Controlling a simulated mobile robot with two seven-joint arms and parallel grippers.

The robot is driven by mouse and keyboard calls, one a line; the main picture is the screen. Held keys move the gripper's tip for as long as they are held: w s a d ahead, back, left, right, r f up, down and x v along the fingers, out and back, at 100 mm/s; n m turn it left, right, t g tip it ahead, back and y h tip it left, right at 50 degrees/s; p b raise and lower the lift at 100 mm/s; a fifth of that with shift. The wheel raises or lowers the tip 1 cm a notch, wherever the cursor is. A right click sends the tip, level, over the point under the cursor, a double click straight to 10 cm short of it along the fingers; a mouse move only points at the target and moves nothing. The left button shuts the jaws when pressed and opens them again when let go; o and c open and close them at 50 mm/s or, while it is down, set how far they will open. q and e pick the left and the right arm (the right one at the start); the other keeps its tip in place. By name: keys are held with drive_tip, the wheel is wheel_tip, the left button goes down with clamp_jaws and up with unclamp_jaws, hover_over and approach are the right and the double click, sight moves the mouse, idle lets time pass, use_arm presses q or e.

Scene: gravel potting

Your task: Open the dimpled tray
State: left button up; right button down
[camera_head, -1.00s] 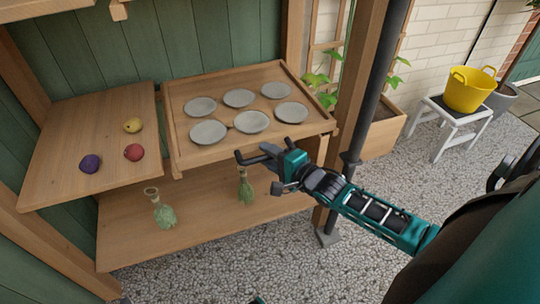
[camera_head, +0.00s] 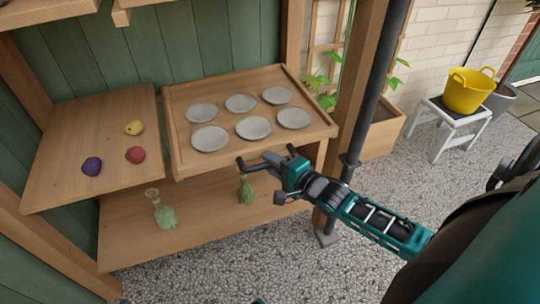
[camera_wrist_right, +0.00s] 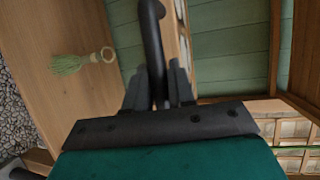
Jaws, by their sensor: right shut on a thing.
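The dimpled tray (camera_head: 179,163) is a wooden tray with several round grey hollows, set in the shelf unit at the middle of the head view. A dark bar handle (camera_head: 249,164) runs along its front edge. My right gripper (camera_head: 276,161) is at the front of the tray, shut on this handle. In the right wrist view the dark handle (camera_wrist_right: 152,28) passes between the two fingers of the right gripper (camera_wrist_right: 160,88). The fingers hide part of the handle. My left gripper is not in view.
A side board (camera_head: 62,133) left of the tray holds a yellow (camera_head: 134,127), a red (camera_head: 135,154) and a purple fruit (camera_head: 92,165). A dark post (camera_head: 372,95) rises behind my right arm.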

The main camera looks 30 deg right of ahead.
use_arm(q)
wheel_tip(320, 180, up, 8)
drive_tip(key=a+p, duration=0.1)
drive_tip(key=p, duration=0.8)
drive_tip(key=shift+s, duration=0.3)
use_arm(e)
drive_tip(key=s+a, duration=0.2)
drive_tip(key=s, duration=1)
drive_tip(key=s+a, duration=0.3)
drive_tip(key=s, duration=0.8)
drive_tip(key=shift+s+a, duration=0.3)
drive_tip(key=shift+s, duration=0.1)
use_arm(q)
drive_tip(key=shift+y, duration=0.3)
use_arm(e)
drive_tip(key=c, duration=1.1)
unclamp_jaws()
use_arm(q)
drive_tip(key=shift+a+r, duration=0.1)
use_arm(e)
drive_tip(key=shift+o, duration=0.2)
use_arm(q)
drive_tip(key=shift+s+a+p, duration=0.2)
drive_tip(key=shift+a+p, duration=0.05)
drive_tip(key=shift+p, duration=0.4)
use_arm(e)
drive_tip(key=v, duration=1.3)
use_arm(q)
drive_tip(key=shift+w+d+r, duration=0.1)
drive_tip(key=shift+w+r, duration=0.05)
